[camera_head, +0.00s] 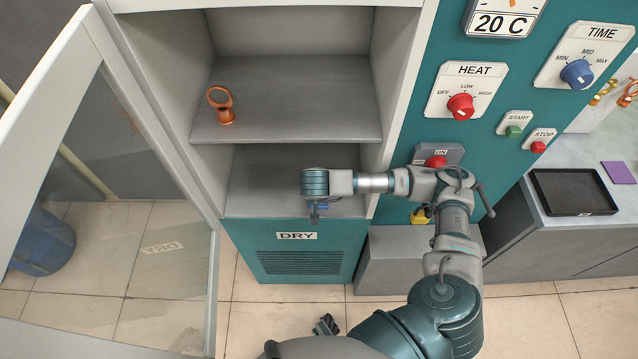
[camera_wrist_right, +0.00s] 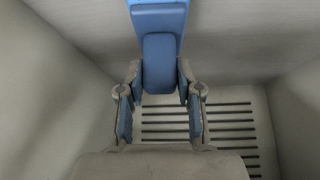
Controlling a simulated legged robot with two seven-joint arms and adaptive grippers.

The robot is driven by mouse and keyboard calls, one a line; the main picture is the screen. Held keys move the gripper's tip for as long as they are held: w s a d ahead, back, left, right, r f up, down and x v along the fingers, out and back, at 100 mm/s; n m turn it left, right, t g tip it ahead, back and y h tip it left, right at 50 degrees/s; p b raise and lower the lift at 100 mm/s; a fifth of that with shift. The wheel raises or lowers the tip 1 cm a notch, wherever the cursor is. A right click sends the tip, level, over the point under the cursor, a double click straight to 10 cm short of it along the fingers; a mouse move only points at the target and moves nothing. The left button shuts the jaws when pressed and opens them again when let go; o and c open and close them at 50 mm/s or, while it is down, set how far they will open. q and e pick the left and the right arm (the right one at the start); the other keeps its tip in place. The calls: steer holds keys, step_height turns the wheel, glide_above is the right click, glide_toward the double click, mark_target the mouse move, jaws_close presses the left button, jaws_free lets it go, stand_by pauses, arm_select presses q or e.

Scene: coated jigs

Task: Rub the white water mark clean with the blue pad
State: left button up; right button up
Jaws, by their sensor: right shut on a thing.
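My right gripper (camera_wrist_right: 159,110) is shut on the blue pad (camera_wrist_right: 163,62), which extends forward from between its fingers in the wrist view. In the head view my right arm reaches into the lower bay of the DRY cabinet, and the right gripper (camera_head: 315,212) hangs low near the bay's front edge, with a little blue showing. Whether the pad touches a surface is unclear. The white water mark cannot be made out in either view. What looks like my left gripper (camera_head: 326,325) shows small at the bottom of the head view; its jaws are unclear.
A copper jig (camera_head: 222,105) stands on the upper shelf (camera_head: 290,100). The glazed cabinet door (camera_head: 95,150) is open at left. The control panel (camera_head: 440,40) is at right, beside a counter with a black tray (camera_head: 572,192) and purple square (camera_head: 618,172). Slots (camera_wrist_right: 200,125) show in the wrist view.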

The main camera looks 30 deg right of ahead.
stand_by(0.4)
steer(key=shift+w+d+b, duration=0.1)
steer(key=shift+w+b, duration=0.2)
steer(key=shift+r, duration=0.1)
steer(key=shift+w, duration=0.1)
steer(key=shift+s+f, duration=0.25)
steer(key=shift+s, duration=0.2)
steer(key=shift+w+b, duration=0.25)
steer(key=shift+b, duration=0.1)
stand_by(0.3)
steer(key=shift+s+r, duration=0.1)
steer(key=shift+r, duration=0.05)
